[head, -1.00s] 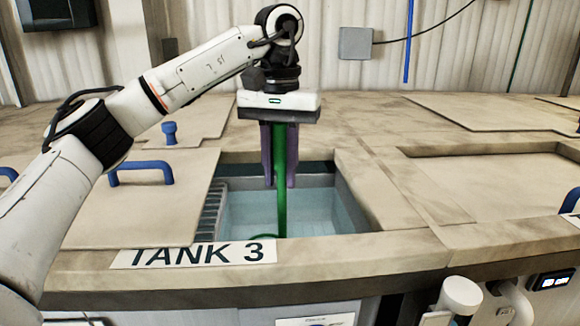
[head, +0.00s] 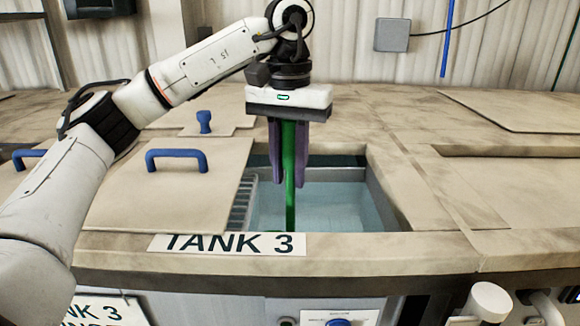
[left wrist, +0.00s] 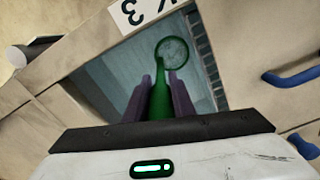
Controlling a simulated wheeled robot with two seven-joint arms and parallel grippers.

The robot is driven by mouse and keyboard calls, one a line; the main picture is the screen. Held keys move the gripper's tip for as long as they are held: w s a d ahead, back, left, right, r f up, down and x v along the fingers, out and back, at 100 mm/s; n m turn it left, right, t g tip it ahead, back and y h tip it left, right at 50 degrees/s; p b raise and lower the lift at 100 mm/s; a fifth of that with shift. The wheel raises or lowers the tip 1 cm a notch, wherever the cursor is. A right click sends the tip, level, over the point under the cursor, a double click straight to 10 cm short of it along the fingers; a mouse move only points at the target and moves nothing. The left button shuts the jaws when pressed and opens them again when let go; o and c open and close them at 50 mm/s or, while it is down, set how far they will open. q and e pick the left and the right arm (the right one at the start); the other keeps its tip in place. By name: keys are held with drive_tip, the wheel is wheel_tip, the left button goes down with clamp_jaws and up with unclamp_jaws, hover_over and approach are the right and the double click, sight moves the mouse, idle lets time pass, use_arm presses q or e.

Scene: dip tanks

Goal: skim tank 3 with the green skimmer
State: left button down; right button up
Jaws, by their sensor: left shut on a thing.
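My left gripper (head: 289,182) is shut on the upright handle of the green skimmer (head: 290,205), above the opening of tank 3 (head: 375,190). In the left wrist view, the skimmer's handle (left wrist: 158,100) runs between the purple fingers to a round mesh hoop (left wrist: 173,52), which is down inside the tank. The head view hides the hoop behind the front rim. The tank holds pale blue water (head: 335,205). I cannot tell how deep the hoop sits. The "TANK 3" label (head: 228,244) is on the front edge. My right gripper is not in view.
A beige lid with a blue handle (head: 176,158) lies left of the opening, and a small lid with a blue knob (head: 204,122) lies behind it. A slatted strip (head: 243,200) lines the tank's left side. Another recessed opening (head: 510,152) lies at the right.

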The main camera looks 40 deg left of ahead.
use_arm(q)
wheel_tip(320, 180, up, 4)
drive_tip(key=p, duration=0.2)
drive_tip(key=shift+f+p, duration=0.25)
drive_tip(key=shift+p, duration=0.15)
wheel_tip(320, 180, up, 11)
drive_tip(key=shift+r, duration=0.1)
idle(0.7)
